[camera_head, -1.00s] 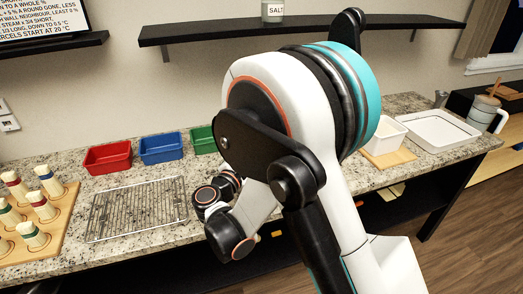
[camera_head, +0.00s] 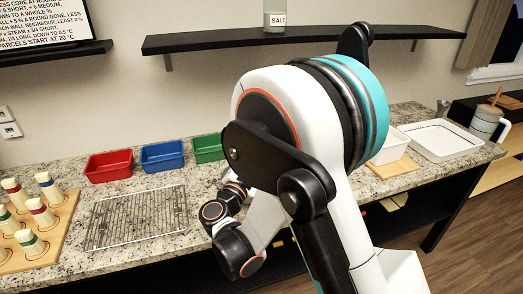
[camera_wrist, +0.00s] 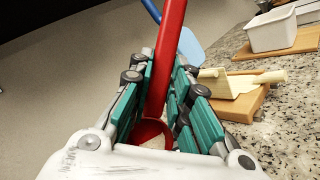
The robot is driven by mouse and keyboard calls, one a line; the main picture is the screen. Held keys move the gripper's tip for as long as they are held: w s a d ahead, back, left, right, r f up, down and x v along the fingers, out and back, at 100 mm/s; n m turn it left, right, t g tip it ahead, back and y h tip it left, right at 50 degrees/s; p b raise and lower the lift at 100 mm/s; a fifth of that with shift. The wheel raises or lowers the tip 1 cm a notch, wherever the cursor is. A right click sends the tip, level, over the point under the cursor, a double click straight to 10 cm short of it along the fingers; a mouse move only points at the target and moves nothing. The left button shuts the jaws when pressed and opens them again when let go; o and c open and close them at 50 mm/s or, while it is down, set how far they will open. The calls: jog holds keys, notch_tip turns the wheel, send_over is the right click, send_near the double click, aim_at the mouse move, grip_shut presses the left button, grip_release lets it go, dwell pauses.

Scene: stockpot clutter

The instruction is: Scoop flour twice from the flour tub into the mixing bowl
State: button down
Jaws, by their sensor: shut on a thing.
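My gripper (camera_wrist: 165,98), with teal-padded fingers, is shut on a long red utensil (camera_wrist: 169,50) in the wrist view. The utensil's handle runs up between the fingers, and a rounded red part (camera_wrist: 150,130) shows low between them. Something pale shows inside that part; I cannot tell if it is flour. In the head view my arm hides the gripper. A white tub (camera_wrist: 274,30) stands on a wooden board at the upper right of the wrist view, apart from the gripper; its contents cannot be made out. No mixing bowl can be made out with certainty.
A blue spatula-like tool (camera_wrist: 190,46) is behind the red utensil. Red (camera_head: 108,166), blue (camera_head: 162,156) and green (camera_head: 208,149) bins line the counter's back. A wire rack (camera_head: 136,217) lies in front. A white tray (camera_head: 438,141) and grey jug (camera_head: 486,122) are at right.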

jog(key=shift+w+d+r+m+g+p, duration=0.1)
jog(key=shift+d+m+g+p, duration=0.15)
jog(key=shift+m+g+p, duration=1)
jog(key=shift+w+d+r+m+g+p, duration=0.15)
jog(key=shift+m+g+p, duration=0.35)
jog(key=shift+g+p, duration=1.55)
jog(key=shift+d+r+m+g+p, duration=0.1)
jog(key=shift+d+m+g+p, duration=0.2)
jog(key=shift+m+g+p, duration=0.95)
jog(key=shift+w+d+r+n+g+y+p, duration=0.15)
jog(key=shift+g+y+p, duration=0.45)
jog(key=shift+g+p, duration=0.65)
jog(key=shift+w+d+n+g+y+p, duration=0.2)
jog(key=shift+g+y+p, duration=0.4)
jog(key=shift+g+p, duration=0.6)
jog(key=g+y, duration=0.1)
jog(key=g+y+p, duration=0.1)
jog(key=g, duration=0.1)
jog(key=shift+w+d+r, duration=0.15)
jog(key=shift+w+d, duration=0.05)
jog(key=shift+d, duration=0.15)
jog(key=shift+g+y, duration=0.3)
jog(key=shift+g, duration=0.3)
